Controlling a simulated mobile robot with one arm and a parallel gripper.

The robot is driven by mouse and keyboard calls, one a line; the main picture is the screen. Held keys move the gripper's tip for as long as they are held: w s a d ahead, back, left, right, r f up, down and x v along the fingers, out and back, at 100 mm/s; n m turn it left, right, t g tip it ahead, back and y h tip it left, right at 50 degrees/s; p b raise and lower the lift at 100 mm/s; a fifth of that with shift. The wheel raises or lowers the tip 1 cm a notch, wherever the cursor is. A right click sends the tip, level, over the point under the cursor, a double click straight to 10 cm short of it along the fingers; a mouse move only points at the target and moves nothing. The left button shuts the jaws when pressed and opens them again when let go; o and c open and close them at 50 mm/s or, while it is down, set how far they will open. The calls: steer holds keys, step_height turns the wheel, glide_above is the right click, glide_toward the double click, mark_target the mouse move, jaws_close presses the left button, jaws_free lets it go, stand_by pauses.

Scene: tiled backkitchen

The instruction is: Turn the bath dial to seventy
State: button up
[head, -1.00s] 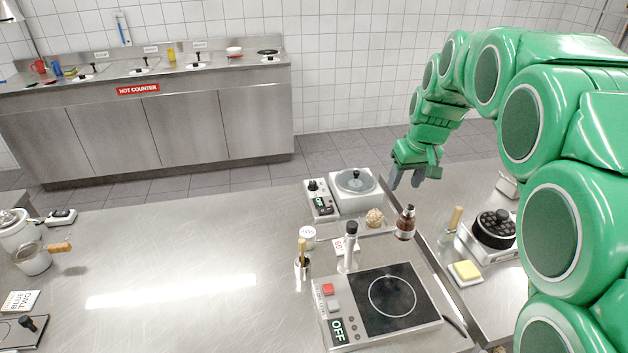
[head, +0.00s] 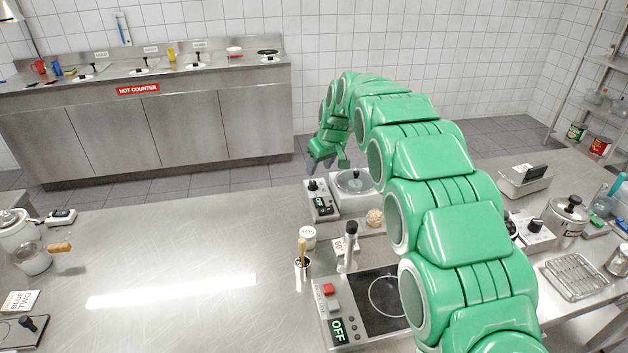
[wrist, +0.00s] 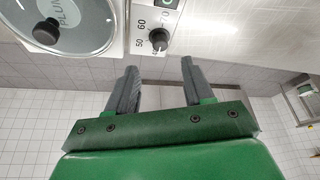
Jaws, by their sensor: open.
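The bath dial is a small black knob (head: 312,185) on a pale control box (head: 322,207) with a dark display reading OFF. In the wrist view the dial (wrist: 159,38) sits beside a printed scale with 50, 60 and 70; its exact setting is too small to tell. Next to the box is the bath (head: 355,203), with a round clear lid (wrist: 75,25) and black lid knob. My gripper (head: 324,168) is above and behind the control box. In the wrist view my gripper (wrist: 158,75) is open and empty; the dial lies ahead, between the finger lines, apart from them.
A round beige item (head: 374,218) stands in front of the bath. A white-rimmed jar (head: 308,234), a wooden-handled tool in a cup (head: 303,265) and a dark-topped bottle (head: 349,250) stand nearer, by the hotplate (head: 378,295). The counter to the left is mostly clear.

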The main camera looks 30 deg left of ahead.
mark_target(313, 182)
steer(key=shift+x, duration=4)
jaws_close()
